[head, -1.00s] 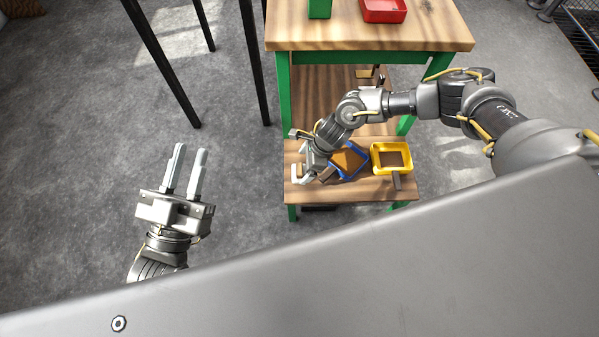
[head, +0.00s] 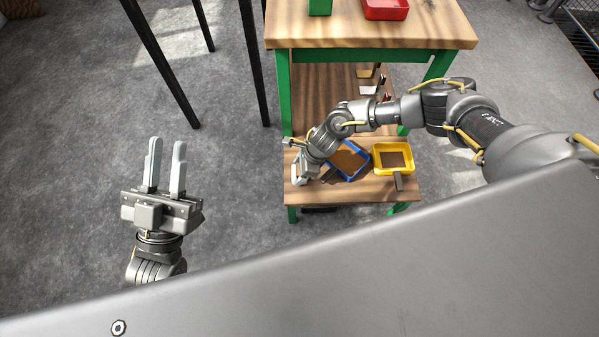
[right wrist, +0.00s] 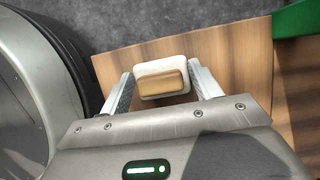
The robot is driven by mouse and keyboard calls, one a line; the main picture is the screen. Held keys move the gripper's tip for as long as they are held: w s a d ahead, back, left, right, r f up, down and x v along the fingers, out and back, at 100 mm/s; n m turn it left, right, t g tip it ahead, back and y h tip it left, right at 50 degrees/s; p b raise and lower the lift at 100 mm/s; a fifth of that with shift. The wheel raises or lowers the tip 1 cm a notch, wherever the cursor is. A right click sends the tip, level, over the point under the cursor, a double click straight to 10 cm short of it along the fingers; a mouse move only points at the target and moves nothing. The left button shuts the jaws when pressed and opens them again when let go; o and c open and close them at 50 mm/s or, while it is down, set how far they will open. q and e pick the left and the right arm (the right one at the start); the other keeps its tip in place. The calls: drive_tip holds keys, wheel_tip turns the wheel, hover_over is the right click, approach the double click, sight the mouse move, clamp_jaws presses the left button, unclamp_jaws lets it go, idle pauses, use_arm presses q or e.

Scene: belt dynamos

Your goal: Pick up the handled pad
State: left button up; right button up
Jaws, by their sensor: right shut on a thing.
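The handled pad (right wrist: 162,80) is a small white block with a tan wooden handle on top. In the right wrist view it sits between the two fingers of my right gripper (right wrist: 160,72), over the wooden shelf board. My right gripper is shut on it. In the head view my right gripper (head: 303,172) is at the left end of the lower shelf (head: 360,194), and the pad is mostly hidden there. I cannot tell whether the pad touches the board. My left gripper (head: 165,150) is open and empty over the floor at the left.
A blue tray (head: 364,172) stands right beside my right gripper, and a yellow tray (head: 393,174) stands further right on the lower shelf. The upper shelf (head: 345,30) with a red tray (head: 385,12) overhangs behind. A green leg (head: 283,95) stands close behind the gripper.

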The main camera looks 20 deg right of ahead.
drive_tip(key=shift+r, duration=0.3)
drive_tip(key=r+p, duration=0.1)
drive_tip(key=r, duration=0.1)
drive_tip(key=s+r+p, duration=0.1)
drive_tip(key=r, duration=0.1)
drive_tip(key=shift+a, duration=0.15)
use_arm(q)
drive_tip(key=a+f+n+g+y+p, duration=0.1)
drive_tip(key=a+f+g+y, duration=0.1)
drive_tip(key=f+g+y, duration=0.2)
drive_tip(key=a+f+g+y+p, duration=0.2)
drive_tip(key=f+g, duration=0.4)
drive_tip(key=f, duration=0.5)
drive_tip(key=shift+w+a+n+y+p, duration=0.2)
drive_tip(key=shift+a+n+y+p, duration=0.15)
drive_tip(key=shift+y, duration=0.55)
use_arm(e)
drive_tip(key=s+a+r, duration=0.3)
drive_tip(key=s+r, duration=0.5)
drive_tip(key=s, duration=0.4)
drive_tip(key=shift+s+a+r, duration=0.2)
drive_tip(key=shift+s+a, duration=0.05)
drive_tip(key=shift+a, duration=0.05)
use_arm(q)
drive_tip(key=shift+d, duration=0.15)
